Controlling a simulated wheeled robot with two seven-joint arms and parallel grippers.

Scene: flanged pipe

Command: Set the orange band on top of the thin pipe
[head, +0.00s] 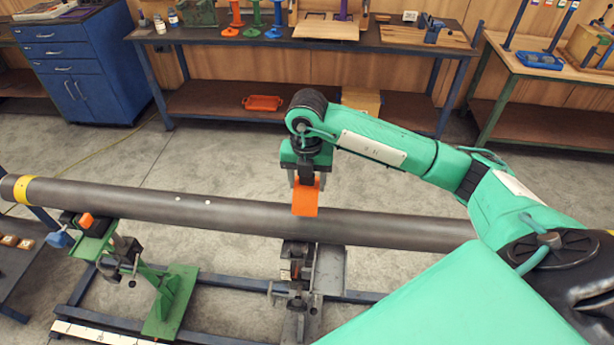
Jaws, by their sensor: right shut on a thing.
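My right gripper (306,181) points down over the pipe, shut on the orange band (305,200). The band looks like a flat orange piece hanging below the fingers. Its lower edge overlaps the pipe's upper part in the head view; I cannot tell whether it touches. The long dark pipe (150,202), the only one in view, lies across the scene, with a yellow ring (24,189) near its left end. My right arm hides its right end. My left gripper is not in view.
A green stand (170,300) supports the pipe at left, with a small orange piece (86,220) beside it. A grey metal support (328,270) stands under the middle. Behind are a workbench (290,45) and a blue cabinet (75,65). The floor between is mostly clear.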

